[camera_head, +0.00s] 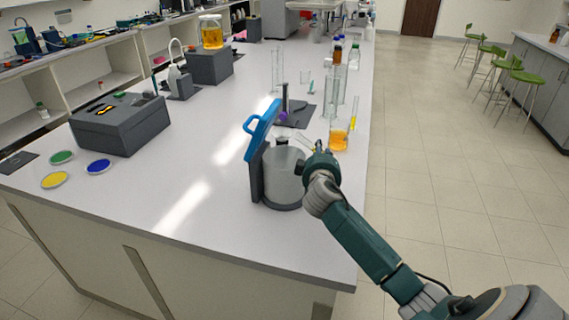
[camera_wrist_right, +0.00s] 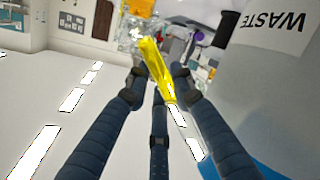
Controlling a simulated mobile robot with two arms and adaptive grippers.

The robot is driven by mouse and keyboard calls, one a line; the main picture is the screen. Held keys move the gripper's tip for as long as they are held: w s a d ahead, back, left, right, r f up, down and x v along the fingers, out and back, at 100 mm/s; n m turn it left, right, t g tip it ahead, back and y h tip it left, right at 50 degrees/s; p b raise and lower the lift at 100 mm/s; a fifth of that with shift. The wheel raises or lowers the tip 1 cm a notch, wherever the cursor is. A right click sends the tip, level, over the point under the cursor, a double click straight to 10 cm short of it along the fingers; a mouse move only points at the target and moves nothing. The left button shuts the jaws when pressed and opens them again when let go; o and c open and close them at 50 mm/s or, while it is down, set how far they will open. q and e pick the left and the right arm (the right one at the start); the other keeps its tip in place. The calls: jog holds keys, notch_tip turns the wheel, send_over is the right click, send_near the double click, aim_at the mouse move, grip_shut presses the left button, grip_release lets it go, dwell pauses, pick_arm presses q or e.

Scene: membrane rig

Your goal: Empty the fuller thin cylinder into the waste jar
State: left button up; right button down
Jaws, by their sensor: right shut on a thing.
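The waste jar (camera_head: 284,182) is a wide grey vessel near the table's right front edge. Its blue-edged lid (camera_head: 262,125) stands open on the left side. The jar's WASTE label shows at right in the wrist view (camera_wrist_right: 280,22). My right gripper (camera_head: 317,157) is beside and above the jar's right rim. It is shut on a thin cylinder with yellow content (camera_wrist_right: 157,70), held tilted between the fingers. Much of it is hidden by the gripper in the head view. Another thin, clear cylinder with some yellow low down (camera_head: 354,112) stands behind. My left gripper is out of view.
A beaker of orange liquid (camera_head: 339,134) stands just behind my right gripper. Tall clear cylinders and a brown-capped bottle (camera_head: 337,55) stand farther back. A dark stand (camera_head: 290,108) is behind the jar.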

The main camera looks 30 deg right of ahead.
jog(key=shift+d+r+n+h+p, duration=0.15)
jog(key=shift+d+r+n+p, duration=0.1)
jog(key=shift+r, duration=0.15)
jog(key=shift+d+r+n+h+p, duration=0.15)
jog(key=shift+r+n, duration=0.1)
jog(key=shift+r, duration=0.15)
jog(key=shift+s+d+r+n+t+h, duration=0.1)
jog(key=shift+s+r+n+t+h, duration=0.05)
jog(key=shift+r+n, duration=0.25)
jog(key=shift+s+d+r+n+t+h, duration=0.1)
jog(key=shift+r+n+t+h, duration=0.05)
jog(key=shift+r+n, duration=0.25)
jog(key=shift+d+r+n+h, duration=0.2)
jog(key=shift+r+n+h, duration=0.2)
jog(key=shift+r+n, duration=0.35)
jog(key=shift+w+a+r+n+t+p, duration=0.2)
jog(key=shift+a+r+n+t+p, duration=0.25)
jog(key=shift+a+r+n, duration=0.4)
jog(key=shift+d+r+n+t+h, duration=0.1)
jog(key=shift+r+n+t+h, duration=0.3)
jog(key=shift+r+n, duration=0.55)
